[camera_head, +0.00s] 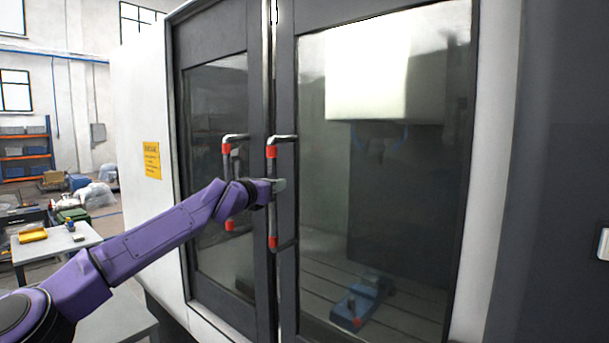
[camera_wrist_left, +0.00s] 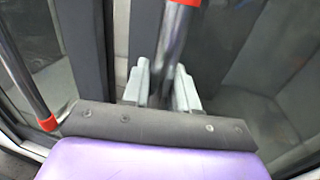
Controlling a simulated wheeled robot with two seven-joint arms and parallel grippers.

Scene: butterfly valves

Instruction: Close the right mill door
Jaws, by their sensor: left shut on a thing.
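The right mill door (camera_head: 287,90) is a dark-framed door with a large window. Its edge stands close beside the left mill door (camera_head: 258,70), with a narrow gap line between them; I cannot tell if it is fully shut. The right door's handle (camera_head: 271,220) is an upright metal bar with red ends. My left gripper (camera_head: 279,185) is shut on this handle at mid height. In the left wrist view the grey fingers (camera_wrist_left: 160,88) sit on both sides of the handle bar (camera_wrist_left: 175,50). My right gripper is not in view.
The left door's handle (camera_head: 227,165) stands just left of my gripper. Behind the right window are a white machine head (camera_head: 385,75) and a blue vise (camera_head: 357,305) on the bed. A table (camera_head: 60,243) and shelves (camera_head: 25,150) stand far left.

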